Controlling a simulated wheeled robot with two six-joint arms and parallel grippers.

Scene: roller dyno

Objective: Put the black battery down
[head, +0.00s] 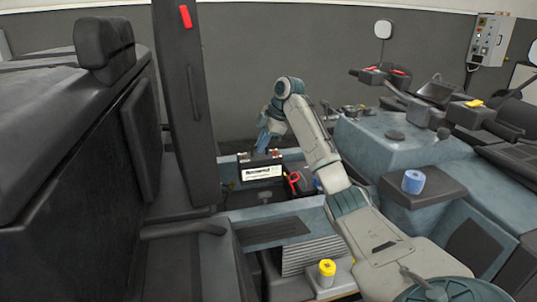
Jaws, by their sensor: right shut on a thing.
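The black battery (248,182) has a white label and sits upright in the middle of the head view. It is in or just above an open blue-grey compartment (235,216); I cannot tell whether it touches the floor of it. My right gripper (264,149) reaches down from above and is shut on the top of the battery. The fingertips are small and partly hidden. My left gripper is not in view.
A red and dark object (294,181) lies just right of the battery. A tall dark panel (185,100) stands close on the left. A yellow-capped container (327,272) stands in front, and a blue roll (413,181) sits on a ledge at right.

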